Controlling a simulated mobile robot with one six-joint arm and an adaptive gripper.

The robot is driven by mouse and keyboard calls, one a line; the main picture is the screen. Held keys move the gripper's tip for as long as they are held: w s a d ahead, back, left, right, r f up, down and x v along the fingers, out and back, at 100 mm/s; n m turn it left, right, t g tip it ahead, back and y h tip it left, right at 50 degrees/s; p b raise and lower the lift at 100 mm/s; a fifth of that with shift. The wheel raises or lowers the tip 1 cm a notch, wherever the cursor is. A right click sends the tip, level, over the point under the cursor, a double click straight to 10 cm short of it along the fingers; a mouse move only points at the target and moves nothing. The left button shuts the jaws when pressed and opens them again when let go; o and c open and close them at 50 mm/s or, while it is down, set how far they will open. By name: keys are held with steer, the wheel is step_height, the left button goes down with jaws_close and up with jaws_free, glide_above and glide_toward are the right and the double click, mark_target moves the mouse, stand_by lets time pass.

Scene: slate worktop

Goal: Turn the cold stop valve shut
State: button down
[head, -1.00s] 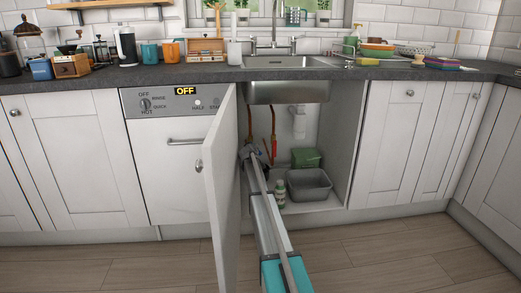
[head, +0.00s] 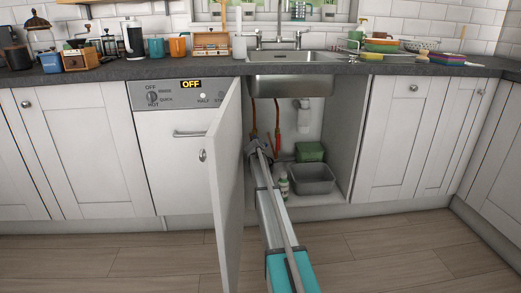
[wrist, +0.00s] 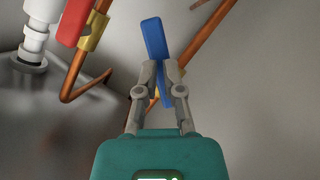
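The cold stop valve's blue lever (wrist: 154,38) shows in the wrist view, pointing up and slightly left at an angle across its copper pipe (wrist: 207,32). My gripper (wrist: 160,70) has one finger on each side of the lever, close against it, and looks shut on it. In the head view my gripper (head: 257,147) is inside the open sink cupboard at the foot of the copper pipes (head: 253,115); the blue lever cannot be made out there.
A red lever (wrist: 75,20) on a brass valve (wrist: 92,30) and a white pipe fitting (wrist: 32,42) are to the left. The open cupboard door (head: 228,180) stands left of my arm. A grey tub (head: 312,180), green box (head: 310,152) and bottle (head: 284,187) are to the right.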

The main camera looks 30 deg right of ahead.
steer(key=shift+s+r, duration=0.1)
steer(key=shift+s, duration=0.15)
steer(key=shift+d+r+n, duration=0.15)
steer(key=shift+r+n, duration=0.1)
steer(key=shift+n, duration=0.05)
